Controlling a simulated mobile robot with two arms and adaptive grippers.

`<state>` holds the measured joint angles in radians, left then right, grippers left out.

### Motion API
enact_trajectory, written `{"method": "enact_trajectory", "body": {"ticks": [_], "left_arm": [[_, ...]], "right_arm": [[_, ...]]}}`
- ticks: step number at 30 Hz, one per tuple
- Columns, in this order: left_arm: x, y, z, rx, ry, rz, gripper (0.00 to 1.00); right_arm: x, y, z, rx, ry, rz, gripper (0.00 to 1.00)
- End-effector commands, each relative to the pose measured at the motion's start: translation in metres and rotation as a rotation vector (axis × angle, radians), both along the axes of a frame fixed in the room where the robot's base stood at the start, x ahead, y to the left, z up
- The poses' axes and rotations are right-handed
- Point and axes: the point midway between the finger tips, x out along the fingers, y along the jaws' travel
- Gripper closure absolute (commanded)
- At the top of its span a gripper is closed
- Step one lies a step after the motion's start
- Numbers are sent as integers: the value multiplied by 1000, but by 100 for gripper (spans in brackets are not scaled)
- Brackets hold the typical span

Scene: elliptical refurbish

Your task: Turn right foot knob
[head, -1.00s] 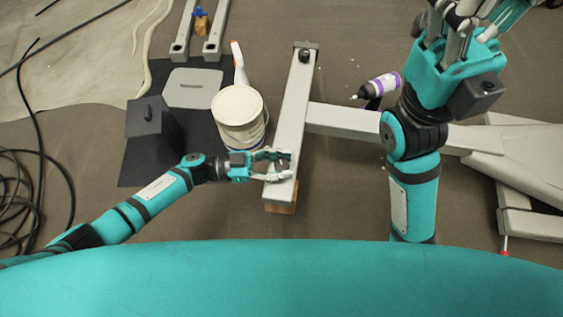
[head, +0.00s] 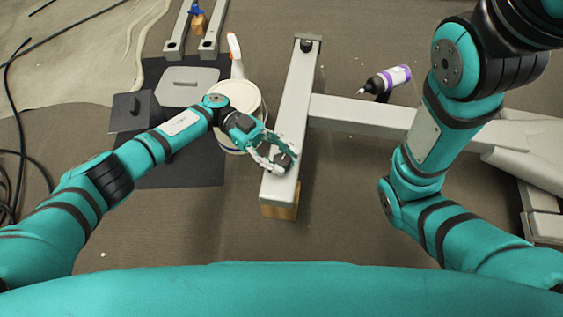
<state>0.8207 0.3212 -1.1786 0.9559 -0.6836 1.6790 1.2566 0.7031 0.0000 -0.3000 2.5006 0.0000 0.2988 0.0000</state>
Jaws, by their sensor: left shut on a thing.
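A grey crossbar (head: 293,108) lies with one dark foot knob (head: 306,46) at its far end and another dark knob (head: 283,160) on its near end. My left gripper (head: 278,158) reaches in from the left over the near end. Its fingers are closed around the near knob, partly hiding it. I cannot tell how far the knob is turned. My right arm rises along the right side and leaves at the top right, so its gripper is out of view.
A wooden block (head: 279,203) supports the crossbar's near end. A white bucket (head: 250,95) stands close left, partly under my left arm. A spray bottle (head: 236,55) and a black-and-purple bottle (head: 388,80) are nearby. A grey beam (head: 360,115) runs right. Floor in front is clear.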

Motion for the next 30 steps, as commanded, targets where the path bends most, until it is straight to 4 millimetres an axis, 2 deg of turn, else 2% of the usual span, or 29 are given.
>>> {"method": "enact_trajectory", "body": {"ticks": [4,20,21,26,30], "left_arm": [[1,1,-2,2,1,-32,100],[1,1,0,2,1,-46,100],[1,1,0,2,1,-46,62],[0,0,0,1,0,-47,41],[0,0,0,1,1,-47,40]], "right_arm": [[0,0,-8,0,1,0,60],[0,0,-9,0,1,0,60],[0,0,-9,0,1,0,60],[0,0,-9,0,1,0,60],[0,0,-9,-1,1,1,60]]}}
